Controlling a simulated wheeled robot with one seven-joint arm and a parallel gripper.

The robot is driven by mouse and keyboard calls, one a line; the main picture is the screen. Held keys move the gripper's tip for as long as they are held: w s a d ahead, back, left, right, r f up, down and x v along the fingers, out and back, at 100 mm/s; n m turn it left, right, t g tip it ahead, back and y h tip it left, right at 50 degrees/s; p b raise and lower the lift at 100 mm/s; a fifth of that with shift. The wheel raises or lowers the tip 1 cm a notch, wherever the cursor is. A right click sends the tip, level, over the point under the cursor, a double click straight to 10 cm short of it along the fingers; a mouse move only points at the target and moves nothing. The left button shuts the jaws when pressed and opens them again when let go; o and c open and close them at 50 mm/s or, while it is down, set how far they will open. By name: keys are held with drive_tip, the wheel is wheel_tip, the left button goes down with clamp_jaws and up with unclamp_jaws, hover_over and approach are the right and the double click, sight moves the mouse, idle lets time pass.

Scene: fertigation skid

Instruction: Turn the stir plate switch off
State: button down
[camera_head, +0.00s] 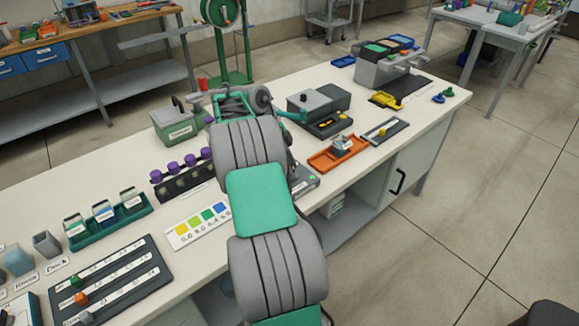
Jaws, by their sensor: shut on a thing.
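The dark grey edge of a flat device (306,182), with a small green spot on it, shows just right of my arm on the white bench. It may be the stir plate, but my arm covers most of it. I cannot make out its switch or the switch's position. My grey and green arm reaches from the bottom of the picture over the bench. Its wrist bends down behind the forearm. My gripper and its fingertips are hidden there, so I cannot see what they touch.
An orange tray (322,161) and a grey device (318,108) stand right of my arm. A purple-capped bottle rack (188,183), a colour chart card (184,234) and a black slotted board (143,285) lie left. The bench's front edge (400,140) runs close by.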

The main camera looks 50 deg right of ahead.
drive_tip(key=shift+f+n+b, duration=0.1)
drive_tip(key=shift+n+b, duration=0.3)
drive_tip(key=shift+b, duration=0.05)
drive_tip(key=n+t+h+b, duration=0.1)
drive_tip(key=n+b, duration=0.1)
drive_tip(key=shift+s+a+n+b, duration=0.1)
drive_tip(key=shift+n+b, duration=0.25)
drive_tip(key=shift+n, duration=0.05)
drive_tip(key=n+t+b, duration=0.1)
drive_tip(key=n, duration=0.1)
drive_tip(key=n+h+b, duration=0.1)
drive_tip(key=n+b, duration=0.1)
drive_tip(key=n, duration=0.1)
drive_tip(key=shift+s+a+t+b, duration=0.1)
drive_tip(key=shift+s+t+b, duration=0.1)
drive_tip(key=shift+t+b, duration=0.15)
drive_tip(key=n, duration=0.2)
drive_tip(key=n+t+b, duration=0.1)
drive_tip(key=n, duration=0.1)
drive_tip(key=n+t+b, duration=0.1)
drive_tip(key=shift+s+n, duration=0.25)
drive_tip(key=shift+n, duration=0.15)
drive_tip(key=shift+s+n+t, duration=0.1)
drive_tip(key=shift+n+t, duration=0.65)
drive_tip(key=shift+n, duration=1.05)
drive_tip(key=shift+y, duration=0.3)
drive_tip(key=c, duration=0.9)
unclamp_jaws()
